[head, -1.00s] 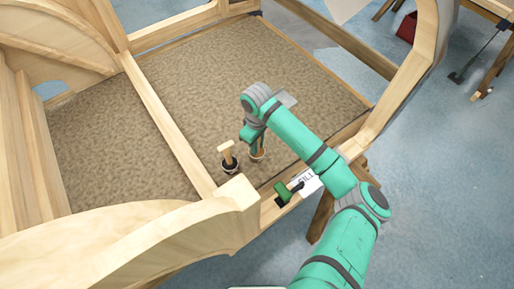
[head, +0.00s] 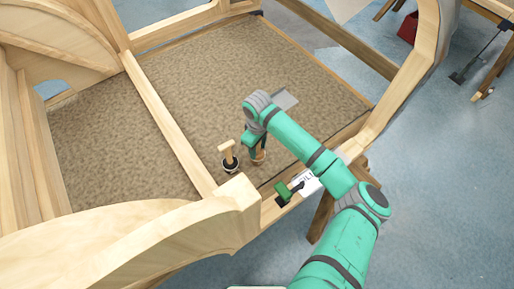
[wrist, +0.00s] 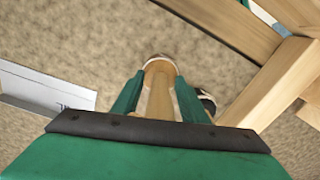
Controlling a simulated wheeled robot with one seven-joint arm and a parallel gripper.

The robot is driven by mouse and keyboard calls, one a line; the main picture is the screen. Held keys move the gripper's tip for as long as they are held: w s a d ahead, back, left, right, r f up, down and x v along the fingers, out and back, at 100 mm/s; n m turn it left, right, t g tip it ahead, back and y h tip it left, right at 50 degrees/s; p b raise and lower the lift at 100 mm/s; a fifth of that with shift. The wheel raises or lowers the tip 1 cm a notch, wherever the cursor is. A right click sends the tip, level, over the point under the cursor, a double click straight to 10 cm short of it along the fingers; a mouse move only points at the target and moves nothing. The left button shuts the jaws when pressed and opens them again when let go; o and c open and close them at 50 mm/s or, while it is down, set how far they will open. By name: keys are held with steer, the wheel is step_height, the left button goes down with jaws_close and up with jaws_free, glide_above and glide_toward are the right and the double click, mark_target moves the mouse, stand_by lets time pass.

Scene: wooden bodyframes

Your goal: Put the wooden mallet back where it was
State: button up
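A wooden mallet-like tool with a light handle and crosspiece (head: 227,151) stands upright in a dark, pale-rimmed cup (head: 230,166) on the brown carpeted floor. My gripper (head: 257,148) points down just right of it, over a second round, pale-rimmed holder (head: 259,157). In the wrist view, my green fingers (wrist: 160,95) stand on either side of a light wooden piece (wrist: 159,92) in a pale-rimmed round base. I cannot tell whether they press on it, or which piece is the task's mallet. A dark holder edge (wrist: 207,102) shows behind the right finger.
A wooden beam (head: 165,125) runs left of the tools, and a curved frame (head: 150,232) rises in front. A green-handled tool (head: 283,192) and a white label (head: 306,183) lie on the near rail. The carpet behind is clear.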

step_height(320, 180, up, 12)
steer(key=shift+r, duration=0.1)
stand_by(0.5)
steer(key=shift+w, duration=0.1)
stand_by(0.4)
